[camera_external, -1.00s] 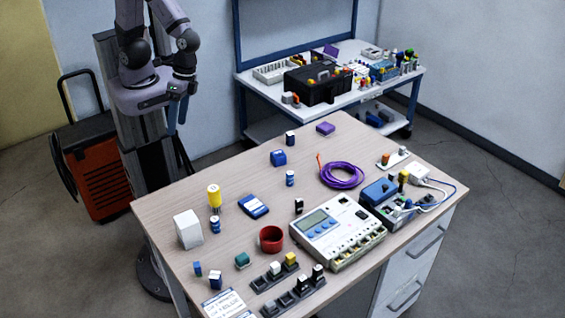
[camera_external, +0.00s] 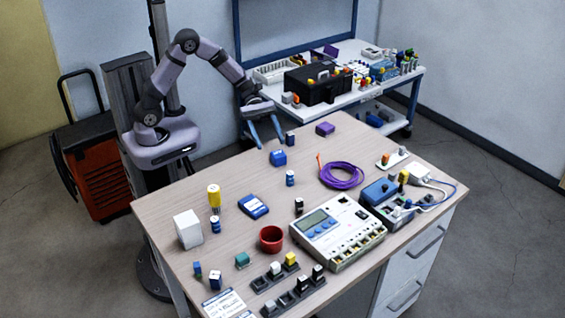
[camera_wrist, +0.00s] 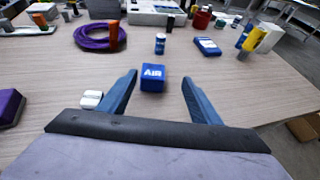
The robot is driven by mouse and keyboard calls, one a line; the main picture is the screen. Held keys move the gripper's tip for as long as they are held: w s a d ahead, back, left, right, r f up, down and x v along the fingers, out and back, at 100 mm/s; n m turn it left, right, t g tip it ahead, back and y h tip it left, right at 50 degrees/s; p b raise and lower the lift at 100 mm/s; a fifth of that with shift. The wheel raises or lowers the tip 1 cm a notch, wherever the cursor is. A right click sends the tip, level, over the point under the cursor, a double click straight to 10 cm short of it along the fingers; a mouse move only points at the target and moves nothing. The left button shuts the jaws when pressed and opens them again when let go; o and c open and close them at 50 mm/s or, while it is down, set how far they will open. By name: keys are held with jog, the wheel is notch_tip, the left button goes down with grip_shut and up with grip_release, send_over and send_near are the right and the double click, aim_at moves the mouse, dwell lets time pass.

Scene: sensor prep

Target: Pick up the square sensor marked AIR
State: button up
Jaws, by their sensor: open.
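The square sensor marked AIR (camera_wrist: 152,77) is a small blue block with white letters. In the wrist view it sits on the table just beyond and between my fingertips, a little left of their middle. In the external view the blue sensor (camera_external: 278,158) stands near the table's back edge. My gripper (camera_external: 268,145) is open, its two blue fingers reaching down at the back edge beside the sensor. In the wrist view my gripper (camera_wrist: 160,80) shows both fingers apart with nothing held between them.
A dark, white-topped block (camera_external: 290,139) stands close to my right finger in the external view. A purple block (camera_external: 325,128) lies farther right. A blue-and-white cylinder (camera_wrist: 160,43) stands beyond the sensor. A purple cable coil (camera_external: 342,175) and meter (camera_external: 337,232) lie farther off.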

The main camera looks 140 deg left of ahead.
aim_at(278, 153)
jog(key=shift+s+a+f, duration=0.1)
jog(key=shift+s+a, duration=0.1)
jog(key=shift+a, duration=0.25)
jog(key=shift+a+p+x, duration=0.2)
jog(key=shift+p+x, duration=0.15)
jog(key=shift+x, duration=3.35)
jog(key=shift+w, duration=0.1)
jog(key=c, duration=1.1)
